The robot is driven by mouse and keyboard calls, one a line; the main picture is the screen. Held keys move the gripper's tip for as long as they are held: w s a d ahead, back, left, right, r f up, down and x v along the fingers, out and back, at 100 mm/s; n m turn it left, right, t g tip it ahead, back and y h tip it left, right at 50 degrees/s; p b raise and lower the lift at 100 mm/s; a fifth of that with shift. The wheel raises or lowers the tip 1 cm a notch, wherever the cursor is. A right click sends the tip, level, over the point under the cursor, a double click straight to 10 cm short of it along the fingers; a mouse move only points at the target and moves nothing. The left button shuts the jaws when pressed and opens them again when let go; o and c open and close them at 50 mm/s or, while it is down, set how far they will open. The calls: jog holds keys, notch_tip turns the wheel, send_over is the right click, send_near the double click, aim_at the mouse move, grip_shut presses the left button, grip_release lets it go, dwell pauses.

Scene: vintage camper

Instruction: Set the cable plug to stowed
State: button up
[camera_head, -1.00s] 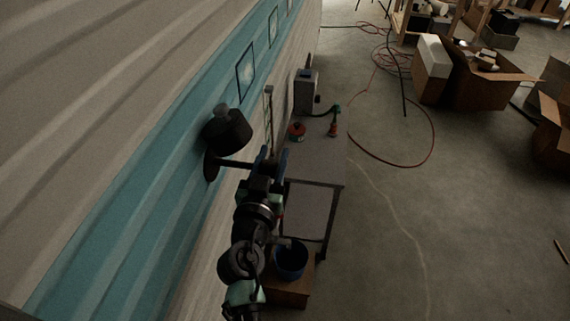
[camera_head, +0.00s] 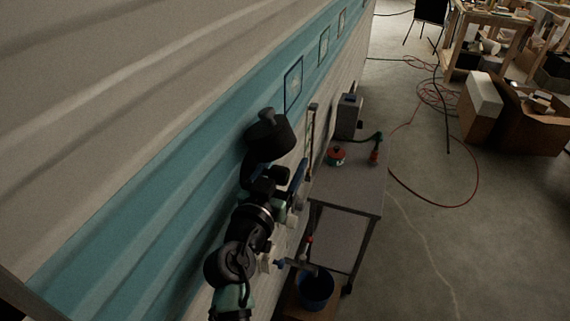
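I cannot pick out the cable plug with certainty. A green cord with a red end (camera_head: 376,156) lies on the grey table. My gripper (camera_head: 278,178) is close to the teal stripe of the camper wall, just below a black round fixture (camera_head: 270,136). A dark blue, finger-like part shows on its right side. My own arm hides much of the wall behind it, and I cannot see whether the gripper holds anything.
The grey table (camera_head: 345,190) stands along the wall, with a red and green round item (camera_head: 335,156) and a grey box (camera_head: 348,117). A blue bucket (camera_head: 316,290) is below. A red hose (camera_head: 470,199) loops over open floor at right; cardboard boxes (camera_head: 535,120) stand beyond.

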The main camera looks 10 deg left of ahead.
jog(key=shift+s, duration=0.1)
jog(key=s+a+b, duration=0.2)
jog(key=s+b, duration=0.1)
jog(key=s, duration=0.9)
jog(key=shift+s+a+b, duration=0.25)
jog(key=shift+s+b, duration=0.05)
